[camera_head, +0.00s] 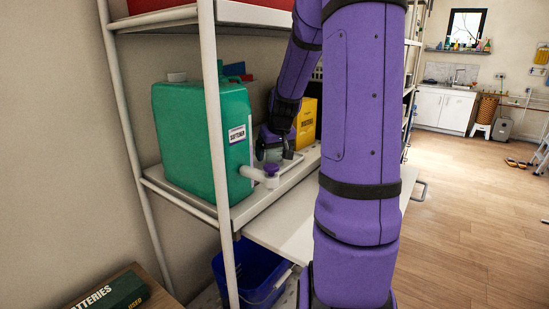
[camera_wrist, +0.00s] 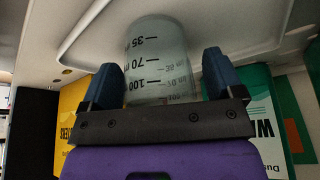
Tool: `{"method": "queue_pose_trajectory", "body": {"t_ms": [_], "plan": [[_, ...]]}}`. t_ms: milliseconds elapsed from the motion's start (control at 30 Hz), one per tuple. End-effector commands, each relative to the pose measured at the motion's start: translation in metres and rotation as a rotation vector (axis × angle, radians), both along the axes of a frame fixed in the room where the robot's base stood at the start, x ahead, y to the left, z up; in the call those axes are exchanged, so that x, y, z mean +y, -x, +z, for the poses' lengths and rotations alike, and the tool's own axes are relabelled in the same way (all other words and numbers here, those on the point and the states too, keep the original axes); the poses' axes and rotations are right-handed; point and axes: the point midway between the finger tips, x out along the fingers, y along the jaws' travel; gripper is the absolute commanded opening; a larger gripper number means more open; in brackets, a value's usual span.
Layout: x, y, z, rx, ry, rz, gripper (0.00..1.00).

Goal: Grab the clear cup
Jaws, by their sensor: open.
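The clear cup (camera_wrist: 158,58), with black measuring marks, is between the two blue fingers of my gripper (camera_wrist: 161,76) in the wrist view. The fingers are open, one on each side of the cup; whether either touches it I cannot tell. In the head view my gripper (camera_head: 273,146) is low over the shelf, behind the green jug. The cup (camera_head: 273,155) shows only as a small pale patch there, mostly hidden by the gripper.
A large green jug (camera_head: 190,140) with a white spout and purple tap stands on the shelf (camera_head: 270,192) in front. A yellow box (camera_head: 305,122) is just behind my gripper. A white shelf post (camera_head: 216,150) rises at the front. A blue bin (camera_head: 255,275) sits below.

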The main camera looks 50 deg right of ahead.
Motion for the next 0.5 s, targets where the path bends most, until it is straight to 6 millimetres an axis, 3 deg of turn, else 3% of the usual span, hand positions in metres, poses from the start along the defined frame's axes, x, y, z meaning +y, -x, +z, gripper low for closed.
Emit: {"method": "queue_pose_trajectory", "body": {"t_ms": [167, 400, 500], "plan": [[0.0000, 0.0000, -0.0001, 0.000, 0.000, 0.000, 0.86], [0.0001, 0.0002, -0.0001, 0.001, 0.000, 0.000, 0.34], [0.0001, 0.0002, 0.0000, 0.001, 0.000, 0.000, 0.34]]}}
